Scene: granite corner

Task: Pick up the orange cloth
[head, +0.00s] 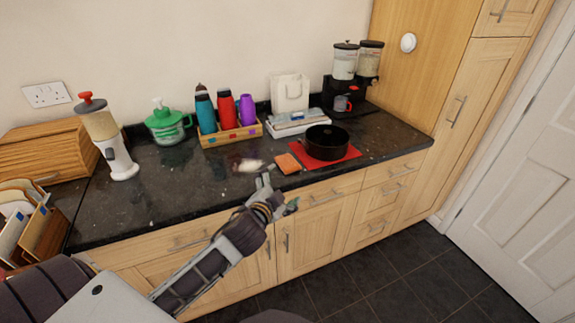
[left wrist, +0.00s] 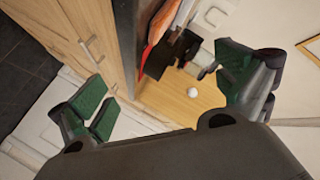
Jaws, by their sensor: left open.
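The orange cloth (head: 287,164) lies flat on the dark granite counter, just left of the red mat (head: 340,160). My left gripper (head: 278,193) is open and empty at the counter's front edge, in front of and slightly left of the cloth. In the left wrist view its green-padded fingers (left wrist: 165,100) are spread wide. An orange patch at the top of that view (left wrist: 165,18) appears to be the cloth. My right gripper is not in view.
A black pot (head: 326,143) stands on the red mat. A crate of bottles (head: 232,135), a white bag (head: 290,94) and a dispenser (head: 347,95) stand behind. A light blurred item (head: 248,165) lies left of the cloth. Counter at left front is clear.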

